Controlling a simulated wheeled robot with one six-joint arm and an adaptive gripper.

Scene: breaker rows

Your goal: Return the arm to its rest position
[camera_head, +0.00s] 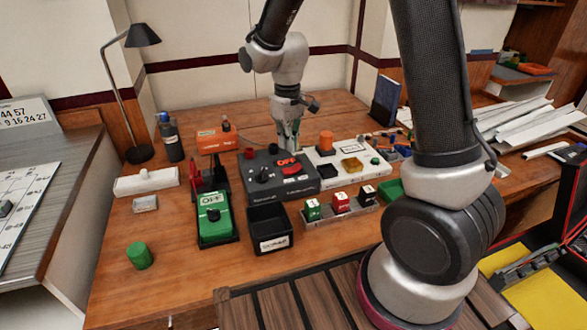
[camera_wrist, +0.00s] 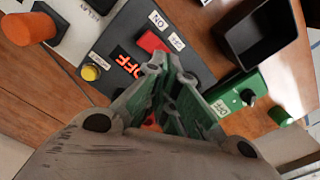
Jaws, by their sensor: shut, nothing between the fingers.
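My gripper (camera_head: 288,135) points down over the back of the table, behind the dark grey breaker box (camera_head: 262,183). In the wrist view my gripper (camera_wrist: 174,65) has its fingers together with nothing between them. The fingers cover part of the dark box and a red rocker (camera_wrist: 151,42) beside its lit OFF display (camera_wrist: 128,62). In the head view that box shows a red OFF display and a black knob. I cannot tell whether the fingertips touch anything. My arm rises from the gripper and bends back over the right side of the table.
A green OFF box (camera_head: 214,217), an open black bin (camera_head: 268,232) and several numbered blocks (camera_head: 340,203) stand in front. A white panel (camera_head: 345,165) with an orange knob (camera_head: 326,142) is to the right. A desk lamp (camera_head: 125,85) and a bottle (camera_head: 171,138) stand at left. The front left tabletop is mostly clear.

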